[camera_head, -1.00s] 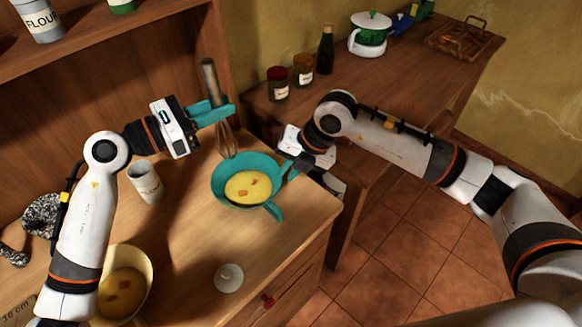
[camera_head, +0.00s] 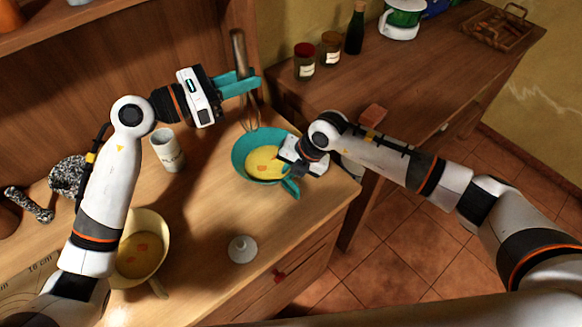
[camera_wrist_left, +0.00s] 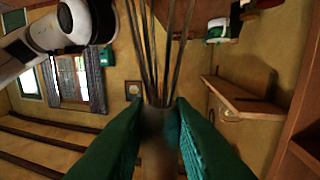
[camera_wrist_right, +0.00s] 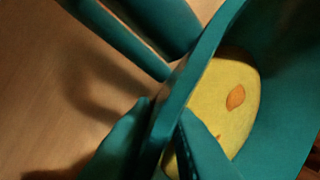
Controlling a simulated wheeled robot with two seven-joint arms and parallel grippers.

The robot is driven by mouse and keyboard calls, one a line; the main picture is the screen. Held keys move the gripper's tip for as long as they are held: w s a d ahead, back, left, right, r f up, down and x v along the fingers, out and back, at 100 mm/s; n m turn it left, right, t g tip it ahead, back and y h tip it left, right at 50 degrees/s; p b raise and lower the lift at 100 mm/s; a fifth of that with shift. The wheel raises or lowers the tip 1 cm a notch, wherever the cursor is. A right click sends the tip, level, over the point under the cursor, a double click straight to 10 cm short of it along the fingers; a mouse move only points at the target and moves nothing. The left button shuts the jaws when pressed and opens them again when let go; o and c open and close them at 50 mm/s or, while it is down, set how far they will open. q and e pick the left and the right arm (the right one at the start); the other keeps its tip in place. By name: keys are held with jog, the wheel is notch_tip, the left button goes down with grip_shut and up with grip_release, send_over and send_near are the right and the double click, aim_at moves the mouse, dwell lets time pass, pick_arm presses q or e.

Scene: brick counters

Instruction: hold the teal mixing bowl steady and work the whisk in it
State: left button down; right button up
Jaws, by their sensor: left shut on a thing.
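The teal mixing bowl (camera_head: 240,160) stands on the wooden counter with yellow contents (camera_head: 265,163) and orange bits in it. My left gripper (camera_head: 240,85) is shut on the handle of the whisk (camera_head: 239,48), wires down. The wire tips appear at the bowl's back rim; I cannot tell whether they are inside. The left wrist view shows the handle between the fingers (camera_wrist_left: 158,125). My right gripper (camera_head: 286,168) is at the bowl's right side. In the right wrist view its fingers (camera_wrist_right: 168,135) straddle the bowl wall (camera_wrist_right: 285,110); whether they are clamped is unclear.
A cream bowl (camera_head: 157,232) with yellow contents stands at the front left. A pale cup (camera_head: 168,152) is behind it, and a small white knobbed object (camera_head: 242,250) lies in front of the teal bowl. Jars (camera_head: 305,62) and a dark bottle (camera_head: 355,30) stand on the further counter.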

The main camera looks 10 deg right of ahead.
dwell(0.3)
pick_arm(q)
notch_tip(320, 180, down, 15)
jog(key=w+d, duration=0.1)
jog(key=d, duration=0.1)
jog(key=shift+d+f, duration=0.2)
jog(key=shift+d, duration=0.15)
dwell(0.8)
jog(key=shift+a, duration=0.15)
